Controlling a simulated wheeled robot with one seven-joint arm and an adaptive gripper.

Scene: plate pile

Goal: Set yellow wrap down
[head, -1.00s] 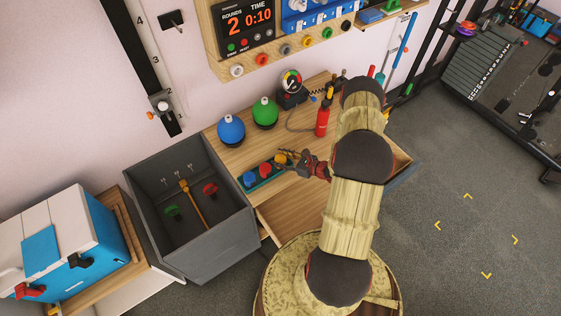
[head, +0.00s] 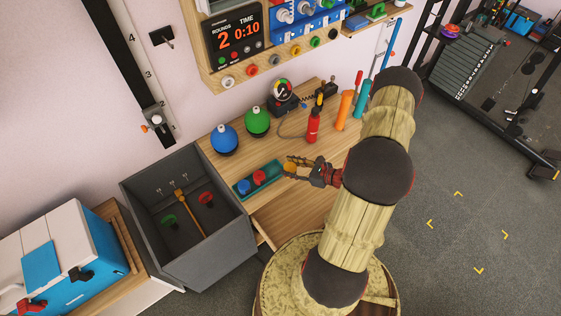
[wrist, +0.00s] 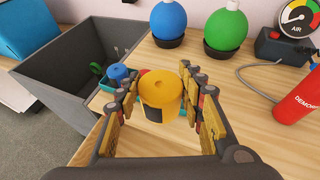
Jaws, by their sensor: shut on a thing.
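The yellow wrap (wrist: 162,90) is a short yellow roll with a hole in its top. My gripper (wrist: 160,92) is shut on it, one finger on each side, in the wrist view. In the head view the wrap (head: 290,168) shows small between the fingers of my gripper (head: 298,168), at the right end of a teal tray. The tray (head: 270,166) holds a blue wrap (head: 243,187) and a red wrap (head: 259,178) at its left. I cannot tell how far above the bench the yellow wrap is.
A blue ball (head: 224,138) and a green ball (head: 257,121) stand behind the tray on the wooden bench (head: 290,208). A red bottle (head: 313,128) stands further right. A grey open bin (head: 190,250) is at the left. Bare bench lies in front.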

